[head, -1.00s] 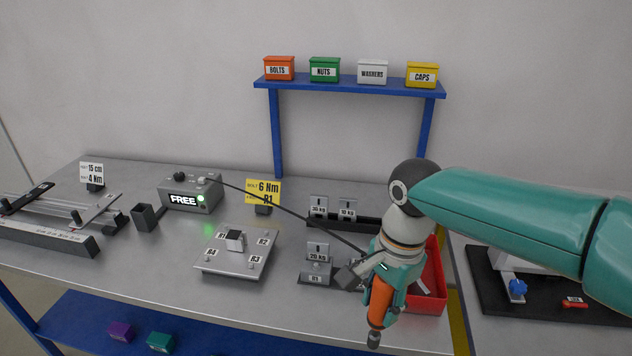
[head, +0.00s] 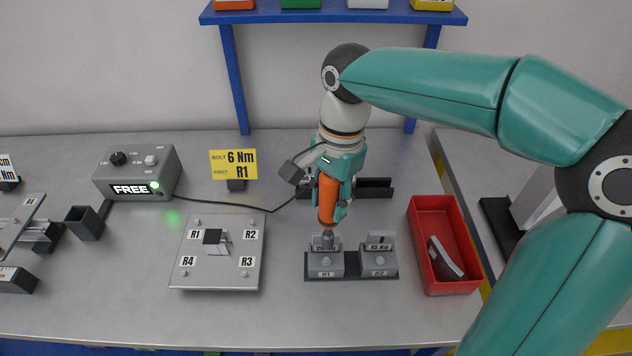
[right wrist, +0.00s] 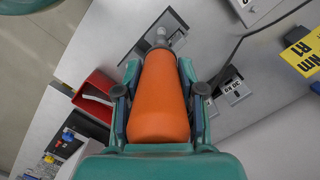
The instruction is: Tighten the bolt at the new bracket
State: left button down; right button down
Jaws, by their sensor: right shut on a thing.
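My right gripper (head: 333,185) is shut on an orange driver (head: 328,200), held upright with a grey tip pointing down. A cable runs from it towards the control box (head: 137,173). The right wrist view shows the orange driver (right wrist: 160,95) between both fingers. A metal plate (head: 215,275) with corners marked R1 to R4 carries a small bracket (head: 219,240). A yellow sign (head: 234,164) reads bolt 6 Nm, first R1. My left gripper is not in view.
The control box shows FREE and a green light. A red bin (head: 425,275) with a dark, pale-edged piece inside stands right of the blocks. A dark rack (head: 373,187) lies behind them. A blue shelf (head: 335,17) spans the back. Front bench space is clear.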

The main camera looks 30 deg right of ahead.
aim_at(328, 227)
jog(key=shift+d, duration=0.1)
jog(key=shift+a+r, duration=0.1)
jog(key=shift+a, duration=0.1)
jog(key=shift+f+b, duration=2.15)
jog(key=shift+f, duration=1)
jog(key=shift+f, duration=0.45)
jog(key=shift+s+f, duration=0.15)
jog(key=shift+s, duration=0.05)
dwell(2.1)
